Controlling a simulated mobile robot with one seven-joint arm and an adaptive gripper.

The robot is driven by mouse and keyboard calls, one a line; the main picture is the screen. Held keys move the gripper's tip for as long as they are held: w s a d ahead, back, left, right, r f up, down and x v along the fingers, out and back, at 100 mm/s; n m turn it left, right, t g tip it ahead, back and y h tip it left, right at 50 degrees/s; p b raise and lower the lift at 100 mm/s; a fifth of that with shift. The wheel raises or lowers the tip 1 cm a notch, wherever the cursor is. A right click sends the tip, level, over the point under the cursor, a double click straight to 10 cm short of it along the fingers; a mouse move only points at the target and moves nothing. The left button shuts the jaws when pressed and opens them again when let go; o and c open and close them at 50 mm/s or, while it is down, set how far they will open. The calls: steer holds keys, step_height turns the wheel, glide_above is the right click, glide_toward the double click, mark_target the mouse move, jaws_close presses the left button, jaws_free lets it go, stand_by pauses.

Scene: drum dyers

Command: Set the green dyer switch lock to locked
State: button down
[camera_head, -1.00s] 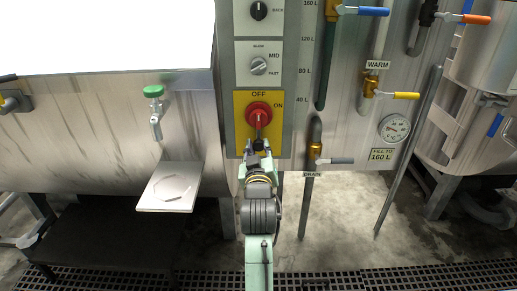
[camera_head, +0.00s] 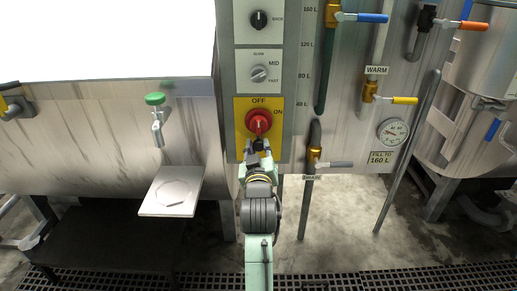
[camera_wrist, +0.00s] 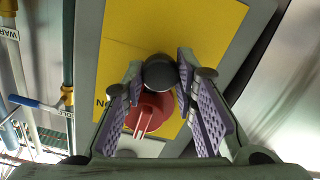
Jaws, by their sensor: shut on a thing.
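The red rotary switch (camera_head: 259,122) sits on a yellow plate (camera_head: 241,108) marked OFF at the top and ON at the right. In the wrist view the switch (camera_wrist: 150,112) shows its red raised handle, slanting down and left. A small black round lock knob (camera_head: 258,145) sits just below the switch; it shows as a dark ball (camera_wrist: 160,72) in the wrist view. My gripper (camera_head: 257,150) comes from below, and in the wrist view its purple-padded fingers (camera_wrist: 160,76) close on the ball from both sides. The exact contact is partly hidden.
Two more knobs, a black one (camera_head: 259,19) and a grey speed dial (camera_head: 259,74), are above on the panel. The drain valve's grey handle (camera_head: 334,165) sticks out close on the right. A small shelf (camera_head: 171,191) and a green-topped tap (camera_head: 155,99) are at left.

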steer(key=c, duration=1.3)
jaws_free()
steer(key=shift+r, duration=0.2)
steer(key=s, duration=0.7)
steer(key=shift+s, duration=0.3)
